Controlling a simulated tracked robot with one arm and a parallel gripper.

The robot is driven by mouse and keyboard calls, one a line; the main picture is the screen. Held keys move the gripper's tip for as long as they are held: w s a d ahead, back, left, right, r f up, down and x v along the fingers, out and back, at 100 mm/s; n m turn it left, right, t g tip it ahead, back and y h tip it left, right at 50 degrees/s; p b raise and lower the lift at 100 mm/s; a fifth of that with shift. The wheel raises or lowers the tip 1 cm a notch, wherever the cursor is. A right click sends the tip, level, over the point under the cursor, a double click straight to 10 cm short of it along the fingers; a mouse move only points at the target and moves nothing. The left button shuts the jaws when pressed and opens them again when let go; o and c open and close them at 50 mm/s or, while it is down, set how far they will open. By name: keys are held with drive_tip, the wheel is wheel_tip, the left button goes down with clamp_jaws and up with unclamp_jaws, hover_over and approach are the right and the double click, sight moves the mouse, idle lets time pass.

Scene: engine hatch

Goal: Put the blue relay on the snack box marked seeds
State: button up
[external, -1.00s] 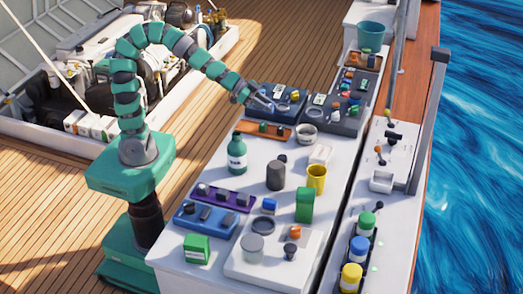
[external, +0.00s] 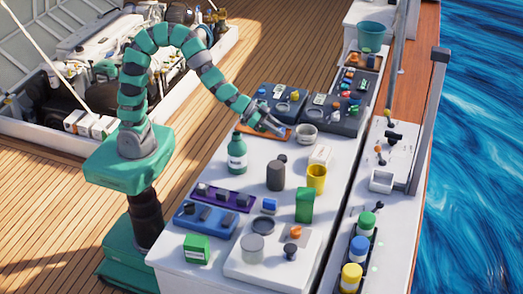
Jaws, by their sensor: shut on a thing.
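My gripper (external: 278,130) is low over the orange tray (external: 260,133) at the back of the white counter. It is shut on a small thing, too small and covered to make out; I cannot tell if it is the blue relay. A small blue block (external: 269,205) lies on the counter left of a tall green box (external: 305,204). A green box with a white label (external: 197,249) stands at the front left. A white box (external: 321,154) lies at the right. The box labels are too small to read, so I cannot tell which is marked seeds.
A green bottle (external: 237,155), a dark cylinder (external: 275,176) and a yellow cup (external: 316,179) stand mid-counter. A purple strip (external: 222,196) and blue tray (external: 206,221) are at the left. A grey bowl (external: 307,134) is right of my gripper. A gap runs along the counter's right side.

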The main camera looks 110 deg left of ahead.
hover_over(319, 151)
drive_tip(key=shift+s+d+f, duration=0.1)
drive_tip(key=shift+d+f, duration=0.05)
drive_tip(key=shift+f, duration=0.85)
drive_tip(key=shift+f+b, duration=0.55)
drive_tip(key=shift+f, duration=1)
drive_tip(key=o, duration=1)
drive_tip(key=shift+r, duration=0.1)
